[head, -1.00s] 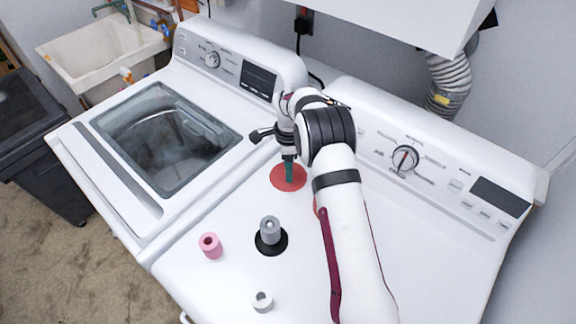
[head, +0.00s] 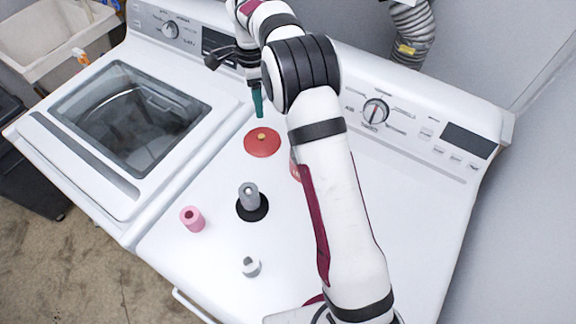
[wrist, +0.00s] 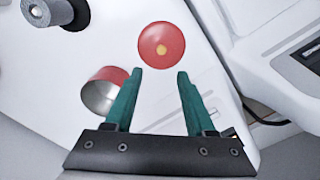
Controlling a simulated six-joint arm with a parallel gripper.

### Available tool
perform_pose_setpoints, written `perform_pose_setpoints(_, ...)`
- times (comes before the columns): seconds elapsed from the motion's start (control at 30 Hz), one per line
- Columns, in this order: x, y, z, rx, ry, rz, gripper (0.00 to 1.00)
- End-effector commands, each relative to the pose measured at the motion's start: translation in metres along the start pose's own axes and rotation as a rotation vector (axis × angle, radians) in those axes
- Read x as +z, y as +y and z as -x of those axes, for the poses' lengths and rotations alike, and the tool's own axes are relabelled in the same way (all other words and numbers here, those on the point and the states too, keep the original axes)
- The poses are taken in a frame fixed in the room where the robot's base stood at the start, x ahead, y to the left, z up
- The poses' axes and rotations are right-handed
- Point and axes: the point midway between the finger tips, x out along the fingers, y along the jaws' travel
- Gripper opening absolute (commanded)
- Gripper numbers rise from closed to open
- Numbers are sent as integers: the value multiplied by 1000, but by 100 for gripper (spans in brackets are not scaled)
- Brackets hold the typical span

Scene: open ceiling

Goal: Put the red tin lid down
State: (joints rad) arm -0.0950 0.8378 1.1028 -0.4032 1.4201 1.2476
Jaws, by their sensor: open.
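The red tin lid (head: 262,142) lies flat on the white top of the right-hand machine, with a small yellow-orange knob at its centre. In the wrist view the lid (wrist: 161,45) shows just beyond my fingertips. My gripper (head: 258,112) has teal fingers and is raised above the lid, apart from it. In the wrist view my gripper (wrist: 161,72) is open with nothing between the fingers. A red tin (wrist: 104,90), open with a metallic inside, stands beside the left finger; in the head view my arm hides most of it.
A grey cylinder (head: 249,195) stands on a black round base (head: 253,208). A pink hollow cylinder (head: 192,219) and a small grey-white ring (head: 251,267) stand nearer the front. The control panel (head: 400,122) rises along the back. A glass-lidded washer (head: 130,118) adjoins at left.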

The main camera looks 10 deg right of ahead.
Motion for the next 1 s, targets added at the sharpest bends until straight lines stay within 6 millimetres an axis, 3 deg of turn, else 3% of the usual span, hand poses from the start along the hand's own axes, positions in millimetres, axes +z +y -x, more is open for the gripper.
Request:
perform_pose_setpoints(0.07, -2, 15, 20, -3, -9, 53, 55)
perform_pose_setpoints(0.17, -8, 68, 67, -5, -34, 228, 55)
perform_pose_setpoints(0.27, -14, 154, 106, -11, -69, 465, 55)
perform_pose_setpoints(0.3, -15, 192, 113, -17, -83, 563, 55)
perform_pose_setpoints(0.4, -16, 281, 113, -35, -115, 788, 55)
perform_pose_setpoints(0.5, -13, 344, 97, -54, -137, 955, 55)
perform_pose_setpoints(0.63, -11, 381, 81, -65, -150, 1060, 55)
perform_pose_setpoints(1.0, -10, 385, 78, -66, -152, 1076, 55)
